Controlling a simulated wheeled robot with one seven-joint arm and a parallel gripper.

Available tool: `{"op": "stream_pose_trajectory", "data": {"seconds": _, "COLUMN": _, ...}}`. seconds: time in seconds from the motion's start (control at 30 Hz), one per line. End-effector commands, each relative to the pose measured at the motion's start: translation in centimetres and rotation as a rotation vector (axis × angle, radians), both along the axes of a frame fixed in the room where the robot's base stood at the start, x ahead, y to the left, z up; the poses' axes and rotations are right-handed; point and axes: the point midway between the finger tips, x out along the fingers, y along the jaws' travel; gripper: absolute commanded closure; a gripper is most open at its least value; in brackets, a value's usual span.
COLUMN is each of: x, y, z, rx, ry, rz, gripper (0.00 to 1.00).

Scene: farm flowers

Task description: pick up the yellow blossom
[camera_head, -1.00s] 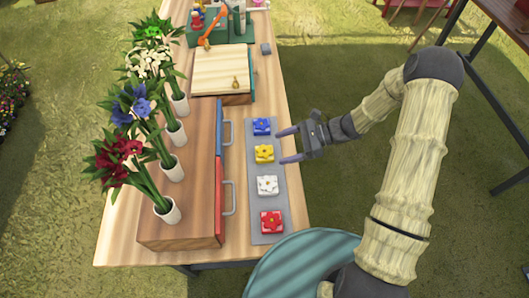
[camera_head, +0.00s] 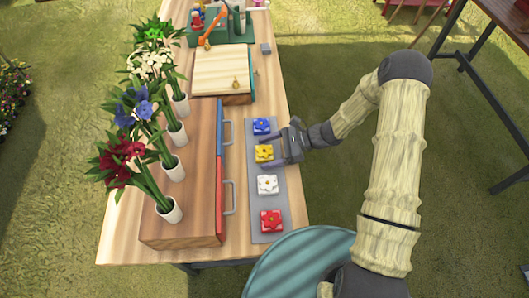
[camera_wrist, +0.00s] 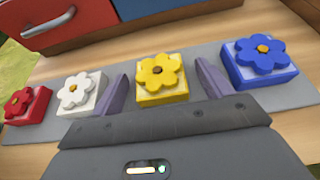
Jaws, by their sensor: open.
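The yellow blossom (camera_head: 264,153) is a flower on a square yellow block. It sits on a grey mat (camera_head: 266,222) in a row with a blue, a white and a red one. In the wrist view the yellow blossom (camera_wrist: 159,76) shows between the two fingers of my gripper (camera_wrist: 162,92). My gripper (camera_head: 270,150) is open and empty, with a finger on either side of the blossom. I cannot tell whether the fingers touch the block. In the head view the near finger partly overlaps the area beside the blossom.
The blue blossom (camera_head: 261,126), white blossom (camera_head: 267,184) and red blossom (camera_head: 271,220) lie in the same row. A wooden cabinet with red and blue drawers (camera_head: 219,190) and handles stands left of the mat. Vases of flowers (camera_head: 168,210) line its left side.

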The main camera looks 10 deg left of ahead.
Motion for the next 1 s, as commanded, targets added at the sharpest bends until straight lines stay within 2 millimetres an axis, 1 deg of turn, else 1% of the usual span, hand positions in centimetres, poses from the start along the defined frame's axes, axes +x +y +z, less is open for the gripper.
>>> {"op": "stream_pose_trajectory", "data": {"seconds": 0.37, "x": 0.02, "y": -0.03, "z": 0.03, "rx": 0.000, "ry": 0.000, "rz": 0.000, "gripper": 0.22}}
{"op": "stream_pose_trajectory", "data": {"seconds": 0.4, "x": 0.02, "y": -0.03, "z": 0.03, "rx": 0.000, "ry": 0.000, "rz": 0.000, "gripper": 0.24}}
{"op": "stream_pose_trajectory", "data": {"seconds": 0.43, "x": 0.02, "y": -0.03, "z": 0.03, "rx": 0.000, "ry": 0.000, "rz": 0.000, "gripper": 0.30}}
{"op": "stream_pose_trajectory", "data": {"seconds": 0.63, "x": 0.02, "y": -0.03, "z": 0.03, "rx": 0.000, "ry": 0.000, "rz": 0.000, "gripper": 0.69}}
{"op": "stream_pose_trajectory", "data": {"seconds": 0.87, "x": 0.02, "y": -0.03, "z": 0.06, "rx": 0.001, "ry": 0.000, "rz": 0.000, "gripper": 0.70}}
{"op": "stream_pose_trajectory", "data": {"seconds": 1.0, "x": 0.06, "y": -0.03, "z": 0.52, "rx": 0.001, "ry": -0.001, "rz": -0.001, "gripper": 0.70}}
